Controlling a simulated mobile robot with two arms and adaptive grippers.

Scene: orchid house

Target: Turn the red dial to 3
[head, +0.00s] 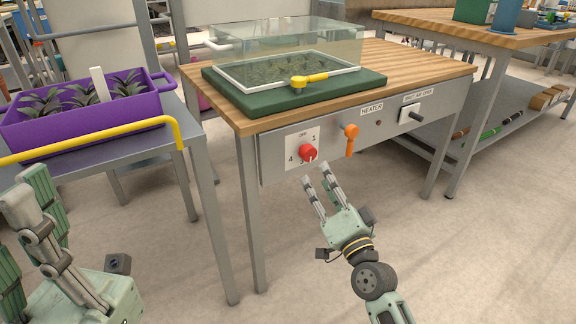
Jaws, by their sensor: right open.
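The red dial (308,152) sits on a white plate (293,147) on the table's grey front panel. OFF shows above it, 1 to its right and 4 to its left; the marks below the dial are too small to read. A pale mark on the dial seems to point downward. My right gripper (316,174) is open and empty just below the dial, fingers pointing up at it; I cannot tell whether they touch. My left gripper (30,185) is at the lower left, far from the dial, and partly cut off.
An orange handle (350,138) by the HEATER label and a dark switch lever (416,116) are right of the dial. A glass-covered case on a green base (290,100) stands on the wooden tabletop. A purple planter (85,128) sits on a cart with a yellow rail (90,142).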

